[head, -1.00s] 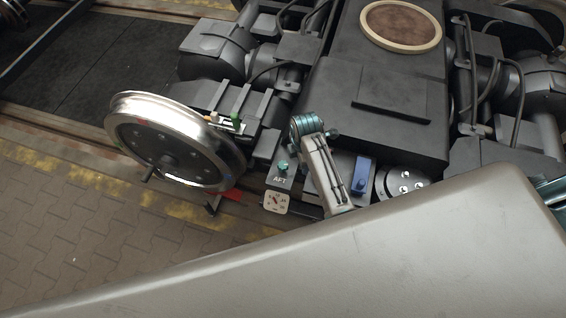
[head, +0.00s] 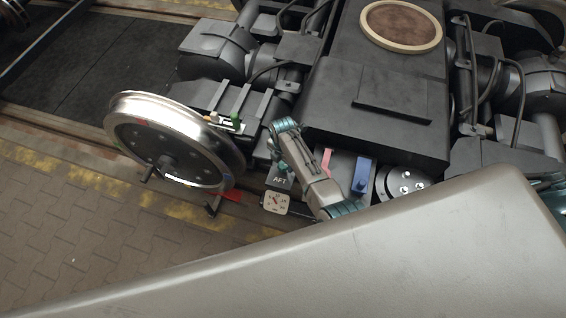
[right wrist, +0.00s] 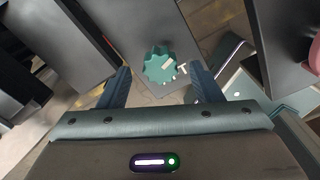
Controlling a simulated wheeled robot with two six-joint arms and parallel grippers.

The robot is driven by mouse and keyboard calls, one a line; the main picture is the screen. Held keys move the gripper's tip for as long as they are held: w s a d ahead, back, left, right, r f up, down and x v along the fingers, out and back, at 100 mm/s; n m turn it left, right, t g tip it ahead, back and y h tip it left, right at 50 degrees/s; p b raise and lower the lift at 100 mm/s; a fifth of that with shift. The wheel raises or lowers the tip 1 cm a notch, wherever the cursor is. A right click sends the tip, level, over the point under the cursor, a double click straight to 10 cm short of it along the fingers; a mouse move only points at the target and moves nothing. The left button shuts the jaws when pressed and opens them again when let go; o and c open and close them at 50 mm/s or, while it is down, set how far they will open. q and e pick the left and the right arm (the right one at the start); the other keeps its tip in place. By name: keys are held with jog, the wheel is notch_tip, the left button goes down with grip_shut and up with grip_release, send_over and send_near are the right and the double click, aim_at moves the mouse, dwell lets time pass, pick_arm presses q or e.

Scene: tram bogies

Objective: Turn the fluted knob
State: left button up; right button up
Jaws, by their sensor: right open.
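The fluted knob (right wrist: 160,65) is teal with a ridged rim and sits on a grey panel in the right wrist view, with a pale mark on its face. My right gripper (right wrist: 159,68) is open, with one blue-grey finger on each side of the knob and a visible gap on both sides. In the head view my right gripper (head: 274,150) is over the panel marked AFT (head: 280,181), and the wrist hides the knob there. I cannot tell how far the fingertips are above the panel. My left gripper is not in view.
A blue part (head: 362,174) and a pink part (head: 326,163) stand right of the AFT panel. A steel wheel (head: 160,142) stands to the left. Paved floor (head: 70,225) is clear at lower left.

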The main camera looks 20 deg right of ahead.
jog(key=shift+f, duration=0.6)
jog(key=c, duration=1)
jog(key=shift+r+m, duration=0.1)
jog(key=shift+m, duration=0.3)
